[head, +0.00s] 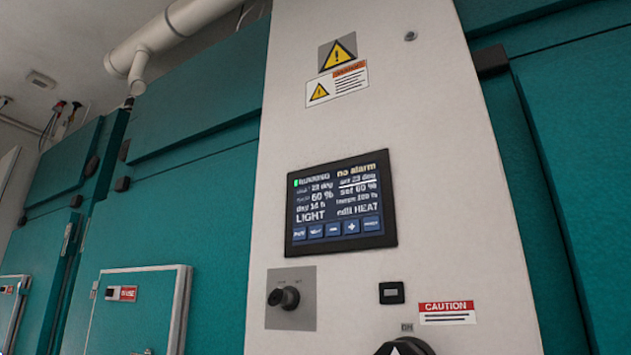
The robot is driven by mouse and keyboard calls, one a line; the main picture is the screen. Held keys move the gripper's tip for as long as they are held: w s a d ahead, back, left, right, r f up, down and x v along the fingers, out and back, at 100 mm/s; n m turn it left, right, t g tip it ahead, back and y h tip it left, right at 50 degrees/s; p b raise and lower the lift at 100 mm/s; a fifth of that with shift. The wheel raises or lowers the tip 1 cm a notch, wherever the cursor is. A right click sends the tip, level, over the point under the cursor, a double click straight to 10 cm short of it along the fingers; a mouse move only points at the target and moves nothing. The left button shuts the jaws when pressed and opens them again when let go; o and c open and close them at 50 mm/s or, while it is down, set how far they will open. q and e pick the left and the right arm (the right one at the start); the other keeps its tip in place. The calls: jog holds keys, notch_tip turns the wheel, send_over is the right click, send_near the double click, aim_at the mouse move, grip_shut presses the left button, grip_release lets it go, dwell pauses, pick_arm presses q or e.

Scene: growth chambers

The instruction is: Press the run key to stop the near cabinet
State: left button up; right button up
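The near cabinet's pale control panel (430,150) fills the middle of the head view. Its dark touch display (341,202) shows a green mark beside "RUNNING", "no alarm", "LIGHT" and "edit HEAT". A row of blue keys runs along the bottom of the display. The leftmost key (299,233) has a short blurred label that may be the run key. A minus key (333,230) and a plus key (351,227) sit farther right, with another key at the end. Neither of my grippers is in view, and nothing covers the display.
Below the display are a black selector knob (284,297) on a grey plate, a small black module (391,293), a caution label (447,312) and a large black rotary knob (405,347), cut by the frame's bottom. Teal cabinet doors (200,190) flank the panel.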

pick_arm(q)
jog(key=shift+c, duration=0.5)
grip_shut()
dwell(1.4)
